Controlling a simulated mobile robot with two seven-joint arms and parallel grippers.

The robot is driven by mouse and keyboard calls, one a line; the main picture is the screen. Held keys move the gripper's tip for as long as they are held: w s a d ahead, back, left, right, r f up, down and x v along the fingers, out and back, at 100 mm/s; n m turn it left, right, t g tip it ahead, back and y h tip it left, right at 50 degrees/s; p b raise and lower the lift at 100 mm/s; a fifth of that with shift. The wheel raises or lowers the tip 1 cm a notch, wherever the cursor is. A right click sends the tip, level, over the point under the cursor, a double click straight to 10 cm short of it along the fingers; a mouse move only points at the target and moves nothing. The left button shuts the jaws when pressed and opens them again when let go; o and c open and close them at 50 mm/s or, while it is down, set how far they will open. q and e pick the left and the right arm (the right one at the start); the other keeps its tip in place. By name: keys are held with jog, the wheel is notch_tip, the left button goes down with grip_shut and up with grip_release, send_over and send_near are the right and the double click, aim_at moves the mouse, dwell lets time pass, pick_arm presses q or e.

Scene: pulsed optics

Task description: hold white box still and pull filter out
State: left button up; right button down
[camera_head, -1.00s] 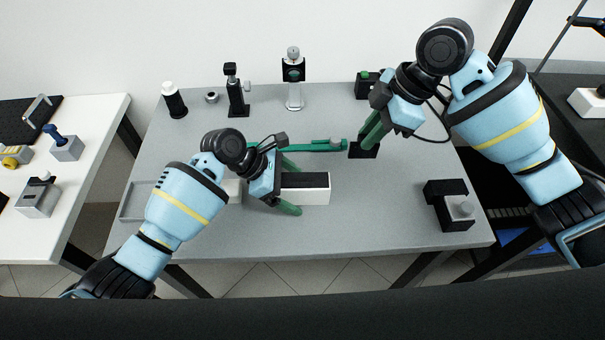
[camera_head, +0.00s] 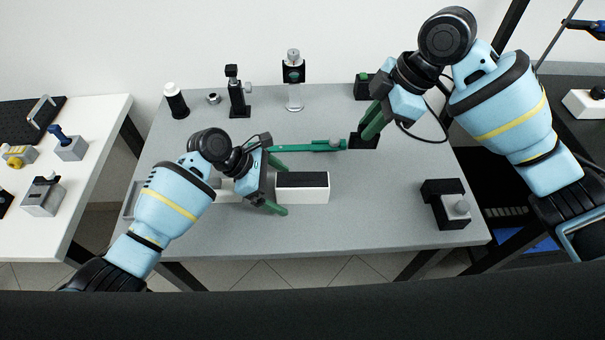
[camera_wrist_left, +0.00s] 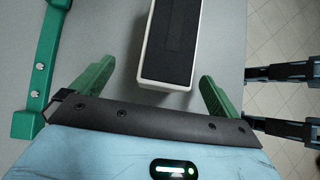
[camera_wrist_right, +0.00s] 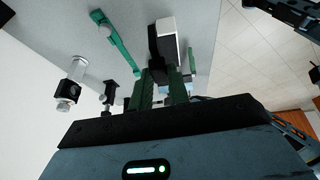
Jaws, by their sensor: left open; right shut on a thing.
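The white box (camera_head: 316,196) with a black top stands on the grey table in front of the green bar. It also shows in the left wrist view (camera_wrist_left: 144,60). My left gripper (camera_head: 279,187) is open at the box's left end. Its fingers lie either side of that end and apart from it. My right gripper (camera_head: 372,124) is shut on a flat black piece (camera_head: 364,143), seemingly the filter, behind and right of the box. The fingers partly hide this piece. In the right wrist view, the black piece (camera_wrist_right: 153,45) shows at the fingertips.
A green bar (camera_head: 308,146) lies behind the box. Optical mounts (camera_head: 237,92) (camera_head: 294,80) stand along the back. A black holder (camera_head: 445,204) stands at the right. A grey tray (camera_head: 130,199) is at the left, partly behind my left arm. The front middle is clear.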

aim_at(359, 126)
pick_arm(q)
jog(key=shift+w+a+p, duration=0.1)
jog(key=shift+a+p, duration=0.2)
jog(key=shift+a, duration=1.2)
pick_arm(e)
jog(key=shift+r, duration=1.05)
pick_arm(q)
jog(key=shift+a, duration=1.4)
pick_arm(e)
jog(key=shift+r, duration=0.65)
jog(key=shift+r, duration=0.1)
pick_arm(q)
notch_tip(359, 126, up, 3)
jog(key=shift+w+r+p, duration=0.1)
jog(key=shift+r+p, duration=0.05)
jog(key=shift+p, duration=1)
jog(key=shift+r, duration=2.35)
pick_arm(e)
jog(key=shift+t, duration=0.7)
jog(key=shift+s+r, duration=0.15)
jog(key=shift+r, duration=1.35)
jog(key=shift+s+r, duration=0.1)
jog(key=shift+r, duration=1.35)
